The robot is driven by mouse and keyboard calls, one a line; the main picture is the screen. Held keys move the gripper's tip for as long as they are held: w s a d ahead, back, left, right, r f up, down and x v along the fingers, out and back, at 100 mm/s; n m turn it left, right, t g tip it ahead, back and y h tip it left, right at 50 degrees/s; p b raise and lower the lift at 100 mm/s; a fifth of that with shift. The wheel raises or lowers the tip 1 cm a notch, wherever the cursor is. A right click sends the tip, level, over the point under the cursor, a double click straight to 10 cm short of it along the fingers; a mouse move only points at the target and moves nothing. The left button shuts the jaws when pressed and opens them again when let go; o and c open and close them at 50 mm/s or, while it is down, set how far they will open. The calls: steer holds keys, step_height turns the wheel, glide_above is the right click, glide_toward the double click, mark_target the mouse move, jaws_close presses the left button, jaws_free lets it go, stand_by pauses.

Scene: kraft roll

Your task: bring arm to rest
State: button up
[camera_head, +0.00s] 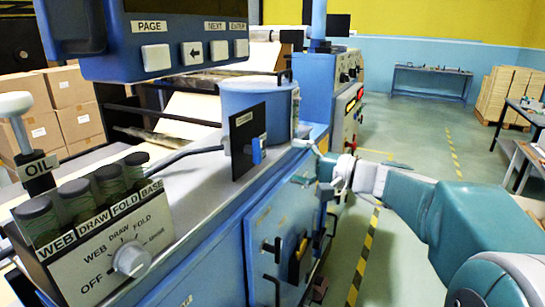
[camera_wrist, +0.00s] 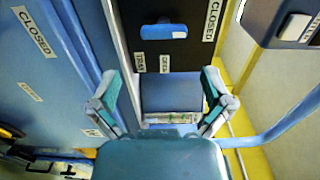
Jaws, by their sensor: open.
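My gripper (camera_head: 325,170) is at the end of my teal and white arm, beside the right side of the blue machine (camera_head: 225,240). In the wrist view my gripper (camera_wrist: 161,80) has its two fingers spread wide with nothing between them. Beyond the fingers is a dark plate with a blue handle (camera_wrist: 165,31) and labels that include "CLOSED". In the head view the blue handle (camera_head: 257,151) is on a dark upright plate, left of my gripper and apart from it.
A selector box with a grey knob (camera_head: 131,259) is at the lower left, with several dark-capped jars above it. A button panel (camera_head: 170,40) hangs overhead. Cardboard boxes (camera_head: 65,100) stand at left. The floor aisle (camera_head: 415,140) behind my arm is open. Tables stand at right.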

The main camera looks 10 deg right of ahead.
steer(key=v, duration=0.2)
steer(key=shift+s+d, duration=0.15)
steer(key=shift+d, duration=0.1)
steer(key=shift+s+a, duration=0.1)
steer(key=s+a+f+n+g+h, duration=0.2)
steer(key=s+a+f+g+h, duration=0.1)
steer(key=s+f, duration=0.3)
steer(key=s+a+f+n+g+h, duration=0.1)
steer(key=s+a+f+g+h, duration=0.15)
steer(key=s, duration=0.55)
steer(key=s+d+f+n+h, duration=0.1)
steer(key=s+d+f+h, duration=0.3)
steer(key=s, duration=0.1)
steer(key=s+d+f+n+t+h, duration=0.1)
steer(key=s+d+f+n+h, duration=0.1)
steer(key=s+d+f+h, duration=0.1)
steer(key=shift+s+d+f+n+h, duration=0.4)
steer(key=shift+s+h, duration=0.85)
steer(key=shift+s, duration=0.45)
